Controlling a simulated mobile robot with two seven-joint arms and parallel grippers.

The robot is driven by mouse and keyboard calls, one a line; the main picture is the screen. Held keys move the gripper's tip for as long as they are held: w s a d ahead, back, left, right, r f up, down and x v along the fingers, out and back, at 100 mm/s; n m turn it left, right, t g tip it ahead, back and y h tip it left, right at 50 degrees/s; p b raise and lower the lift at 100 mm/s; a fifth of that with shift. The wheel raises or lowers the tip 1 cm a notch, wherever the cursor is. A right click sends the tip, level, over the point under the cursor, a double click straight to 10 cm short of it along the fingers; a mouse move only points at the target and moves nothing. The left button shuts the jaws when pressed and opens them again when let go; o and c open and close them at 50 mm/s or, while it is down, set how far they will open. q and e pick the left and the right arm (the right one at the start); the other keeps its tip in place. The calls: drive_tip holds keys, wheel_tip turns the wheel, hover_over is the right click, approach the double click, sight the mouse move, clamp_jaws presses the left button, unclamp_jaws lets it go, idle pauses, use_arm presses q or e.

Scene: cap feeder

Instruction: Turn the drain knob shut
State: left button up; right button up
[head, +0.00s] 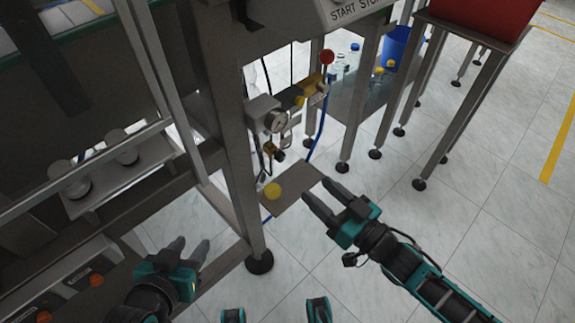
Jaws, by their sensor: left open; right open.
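The air unit with a round pressure gauge (275,121) is mounted beside the machine's grey post. A small brass-coloured fitting (274,152) hangs below the gauge; I cannot tell for sure whether it is the drain knob. A red ball knob (327,57) tops the unit's right end. My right gripper (317,190) is open and empty, below and right of the unit, with its fingers pointing up-left, apart from the fitting. My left gripper (192,242) is open and empty at the lower left, in front of the machine frame, away from the unit.
A yellow round piece (272,191) is at a brown plate (298,187) below the unit. The grey post (240,170) stands between my grippers. A blue hose (320,130) hangs at the unit's right.

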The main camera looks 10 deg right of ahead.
sight(282, 159)
drive_tip(key=b+x, duration=0.2)
drive_tip(key=x, duration=0.7)
drive_tip(key=shift+w+a, duration=0.2)
drive_tip(key=shift+w, duration=0.1)
drive_tip(key=shift+w+a, duration=0.3)
drive_tip(key=shift+w, duration=0.2)
drive_tip(key=shift+c, duration=0.4)
clamp_jaws()
